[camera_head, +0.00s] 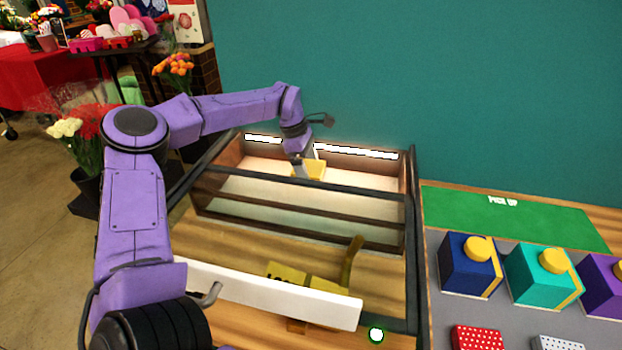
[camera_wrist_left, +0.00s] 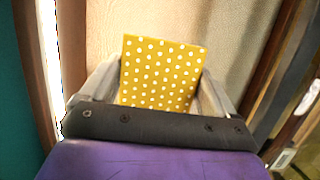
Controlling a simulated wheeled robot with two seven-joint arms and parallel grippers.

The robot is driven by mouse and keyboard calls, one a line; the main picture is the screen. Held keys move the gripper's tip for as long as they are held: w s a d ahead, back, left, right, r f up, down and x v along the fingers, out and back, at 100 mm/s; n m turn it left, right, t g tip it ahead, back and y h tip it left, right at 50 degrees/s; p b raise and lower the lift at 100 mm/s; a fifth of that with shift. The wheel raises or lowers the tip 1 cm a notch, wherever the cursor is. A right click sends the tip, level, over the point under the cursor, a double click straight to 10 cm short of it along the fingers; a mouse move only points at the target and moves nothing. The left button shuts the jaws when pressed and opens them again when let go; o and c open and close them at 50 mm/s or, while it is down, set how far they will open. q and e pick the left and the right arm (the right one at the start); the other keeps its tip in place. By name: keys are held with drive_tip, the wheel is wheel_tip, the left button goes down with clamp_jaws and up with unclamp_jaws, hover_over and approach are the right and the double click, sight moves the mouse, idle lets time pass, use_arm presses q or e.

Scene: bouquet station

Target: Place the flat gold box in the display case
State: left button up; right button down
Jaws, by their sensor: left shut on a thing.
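The flat gold box (camera_head: 314,169) is inside the upper part of the display case (camera_head: 410,190), above its light back shelf. In the left wrist view the box (camera_wrist_left: 162,75) is gold with white dots and sits between the two fingers. My left gripper (camera_head: 303,166) reaches down into the case from above and is shut on the box; its fingers (camera_wrist_left: 160,88) lie along both sides of it. I cannot tell whether the box touches the shelf. My right gripper is not in view.
The case has dark frame bars, a lit strip (camera_head: 356,151) at the back and a white front panel (camera_head: 270,293). A yellow object (camera_head: 300,280) lies behind that panel. Blue (camera_head: 466,266), teal (camera_head: 535,275) and purple boxes stand right, before a green pick-up mat (camera_head: 520,219).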

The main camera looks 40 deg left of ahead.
use_arm(q)
drive_tip(key=f, duration=0.2)
drive_tip(key=f+p, duration=0.1)
drive_tip(key=shift+s+f, duration=0.2)
drive_tip(key=shift+f, duration=0.15)
drive_tip(key=shift+w+f, duration=0.15)
drive_tip(key=shift+f, duration=0.05)
drive_tip(key=shift+f+b, duration=0.1)
drive_tip(key=shift+b, duration=0.2)
drive_tip(key=o, duration=0.9)
drive_tip(key=shift+c, duration=0.2)
drive_tip(key=shift+a+r, duration=0.1)
drive_tip(key=shift+r, duration=0.35)
drive_tip(key=b+v, duration=0.2)
drive_tip(key=v, duration=0.8)
drive_tip(key=shift+s+a+r, duration=0.1)
drive_tip(key=shift+s+r, duration=0.1)
drive_tip(key=shift+r, duration=0.15)
drive_tip(key=shift+a+r, duration=0.1)
drive_tip(key=shift+r, duration=0.25)
